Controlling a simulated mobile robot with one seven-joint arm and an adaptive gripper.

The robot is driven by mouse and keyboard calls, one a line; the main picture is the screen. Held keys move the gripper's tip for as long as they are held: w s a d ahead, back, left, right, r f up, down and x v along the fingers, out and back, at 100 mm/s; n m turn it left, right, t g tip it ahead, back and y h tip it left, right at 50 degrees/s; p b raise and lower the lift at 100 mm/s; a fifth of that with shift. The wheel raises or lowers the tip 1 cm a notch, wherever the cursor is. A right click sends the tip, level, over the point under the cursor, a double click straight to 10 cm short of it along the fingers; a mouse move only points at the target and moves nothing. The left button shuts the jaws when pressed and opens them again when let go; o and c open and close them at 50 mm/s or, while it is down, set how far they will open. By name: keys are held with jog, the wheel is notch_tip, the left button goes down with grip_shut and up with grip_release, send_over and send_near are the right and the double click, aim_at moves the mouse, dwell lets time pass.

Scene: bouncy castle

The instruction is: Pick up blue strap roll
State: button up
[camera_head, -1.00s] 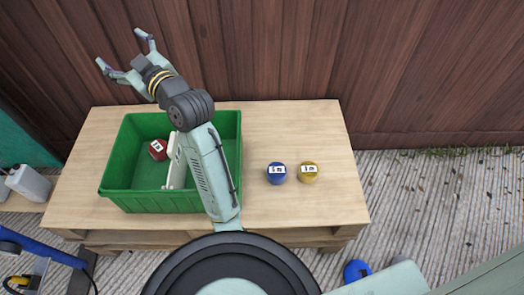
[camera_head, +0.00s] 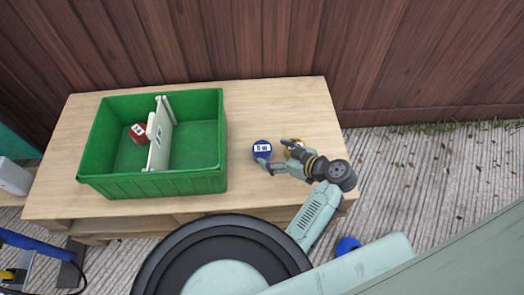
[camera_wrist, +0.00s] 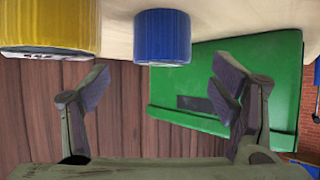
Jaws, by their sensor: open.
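The blue strap roll (camera_head: 262,150) stands on the wooden table, right of the green crate. In the wrist view the blue roll (camera_wrist: 162,37) is at the top middle, ahead of and between the two fingers. My gripper (camera_head: 276,153) is open and empty, its fingers close to the blue roll from the right. I cannot tell whether a finger touches it. In the wrist view my gripper (camera_wrist: 158,88) has its fingers spread wide. The yellow roll (camera_head: 294,148) is partly hidden behind my gripper; it also shows in the wrist view (camera_wrist: 48,25).
The green crate (camera_head: 150,186) sits on the table's left part, with a white divider (camera_head: 158,145) and a red roll (camera_head: 139,133) in its left compartment. The wooden table (camera_head: 275,100) is clear behind the rolls. A wooden fence (camera_head: 270,40) stands behind.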

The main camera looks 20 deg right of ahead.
aim_at(267, 152)
jog(key=shift+p+x, duration=0.65)
jog(key=shift+x, duration=2.5)
jog(key=shift+s+f, duration=0.1)
jog(key=shift+f, duration=0.05)
jog(key=shift+c, duration=0.3)
jog(key=c, duration=1.3)
